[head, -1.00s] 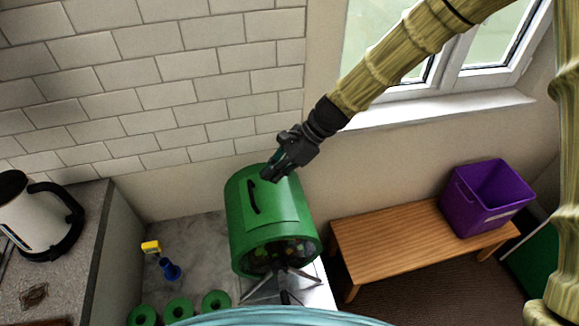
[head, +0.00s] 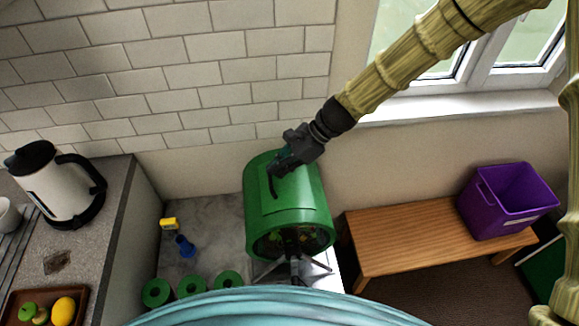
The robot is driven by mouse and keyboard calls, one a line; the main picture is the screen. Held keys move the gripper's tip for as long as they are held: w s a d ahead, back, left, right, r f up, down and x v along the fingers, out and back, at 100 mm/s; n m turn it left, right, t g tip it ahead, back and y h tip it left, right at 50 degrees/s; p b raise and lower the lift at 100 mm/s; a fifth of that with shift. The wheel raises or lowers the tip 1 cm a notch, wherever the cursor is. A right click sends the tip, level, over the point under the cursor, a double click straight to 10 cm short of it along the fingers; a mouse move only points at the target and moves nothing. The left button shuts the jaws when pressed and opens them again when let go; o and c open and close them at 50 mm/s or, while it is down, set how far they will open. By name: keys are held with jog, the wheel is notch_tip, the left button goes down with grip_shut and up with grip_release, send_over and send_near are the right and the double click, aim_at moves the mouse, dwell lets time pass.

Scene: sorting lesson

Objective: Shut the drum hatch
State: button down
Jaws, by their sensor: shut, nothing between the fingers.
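The green drum (head: 315,208) stands on metal legs in the middle of the head view, its round end facing me. Several small coloured things show dimly through that end. The hatch (head: 290,195) is a curved green panel on top of the drum and appears to lie flush with it. A black curved handle (head: 269,183) is on the hatch. My gripper (head: 274,173) is shut and empty at the top of the drum, right by the handle. I cannot tell whether it touches the handle or the hatch.
Green rings (head: 191,286), a blue object (head: 185,246) and a yellow object (head: 170,224) lie left of the drum. A kettle (head: 50,182) stands on the left counter. A purple bin (head: 490,215) sits on the wooden bench (head: 410,240) at right.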

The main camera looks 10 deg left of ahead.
notch_tip(320, 180, up, 4)
jog(key=r+p, duration=0.1)
jog(key=p, duration=0.3)
notch_tip(320, 180, up, 9)
jog(key=b, duration=0.4)
send_over(283, 180)
jog(key=d, duration=0.2)
jog(key=shift+w+f, duration=0.2)
jog(key=shift+w, duration=0.15)
